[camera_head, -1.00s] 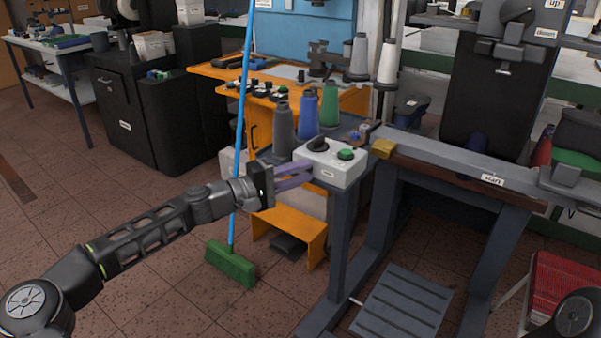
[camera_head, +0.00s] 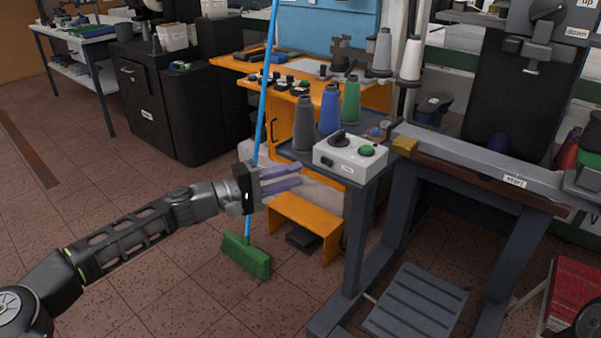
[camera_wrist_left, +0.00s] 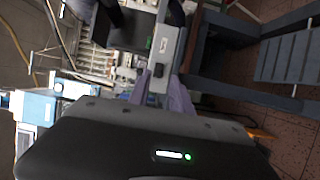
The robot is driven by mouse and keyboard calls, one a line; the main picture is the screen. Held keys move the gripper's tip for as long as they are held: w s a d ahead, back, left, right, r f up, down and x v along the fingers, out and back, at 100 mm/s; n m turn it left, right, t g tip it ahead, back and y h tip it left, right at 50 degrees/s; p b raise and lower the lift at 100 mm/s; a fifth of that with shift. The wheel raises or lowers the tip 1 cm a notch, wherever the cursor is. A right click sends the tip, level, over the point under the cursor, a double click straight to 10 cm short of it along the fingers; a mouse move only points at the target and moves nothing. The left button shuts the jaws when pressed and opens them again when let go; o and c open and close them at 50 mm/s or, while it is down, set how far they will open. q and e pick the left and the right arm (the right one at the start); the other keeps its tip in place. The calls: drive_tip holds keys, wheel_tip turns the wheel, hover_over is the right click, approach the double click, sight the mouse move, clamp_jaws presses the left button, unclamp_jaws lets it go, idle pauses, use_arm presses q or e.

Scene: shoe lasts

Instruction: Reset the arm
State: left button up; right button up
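My left arm comes in from the left in the head view. Its gripper (camera_head: 300,175) has two purple fingers with a gap between them and holds nothing. It is in the air, left of and a little below the white control box (camera_head: 350,157), apart from it. The box has a black knob and a green button and stands on a dark side table. In the left wrist view the two purple fingers (camera_wrist_left: 160,88) also stand apart, with the box beyond them. My right gripper is not in view; a dark round joint of my arm shows at the lower right corner.
Grey, blue and green thread cones (camera_head: 328,110) stand behind the box. A blue-handled broom (camera_head: 247,256) stands just behind my left gripper. A grey machine table (camera_head: 470,160) with a pedal (camera_head: 415,300) is at the right.

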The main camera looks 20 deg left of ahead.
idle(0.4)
use_arm(q)
wheel_tip(320, 180, down, 15)
drive_tip(key=d+n+g+y, duration=0.1)
drive_tip(key=d+n+y, duration=0.1)
drive_tip(key=d+y, duration=0.15)
drive_tip(key=s+d+f+m+g, duration=0.1)
drive_tip(key=s+d+f+g, duration=0.1)
drive_tip(key=s+d+f, duration=0.45)
drive_tip(key=s+d+f+g, duration=0.2)
drive_tip(key=d+f, duration=0.1)
drive_tip(key=f, duration=0.6)
drive_tip(key=s+d+f+m+g+y, duration=0.1)
drive_tip(key=s+d+f+m+g, duration=0.1)
drive_tip(key=s+f, duration=0.5)
drive_tip(key=s+d+f+m+g+y, duration=0.1)
drive_tip(key=s+d+f+g+y, duration=0.15)
drive_tip(key=s+f, duration=0.45)
drive_tip(key=s+a+f+m+g+y, duration=0.1)
drive_tip(key=s+m, duration=0.1)
drive_tip(key=s, duration=0.5)
drive_tip(key=s+a+f+m+g, duration=0.1)
drive_tip(key=s+m+g, duration=0.1)
drive_tip(key=s, duration=0.4)
wheel_tip(320, 180, up, 15)
drive_tip(key=d+m+p, duration=0.1)
drive_tip(key=p, duration=1.3)
drive_tip(key=shift+d+y, duration=0.2)
drive_tip(key=shift+y, duration=0.1)
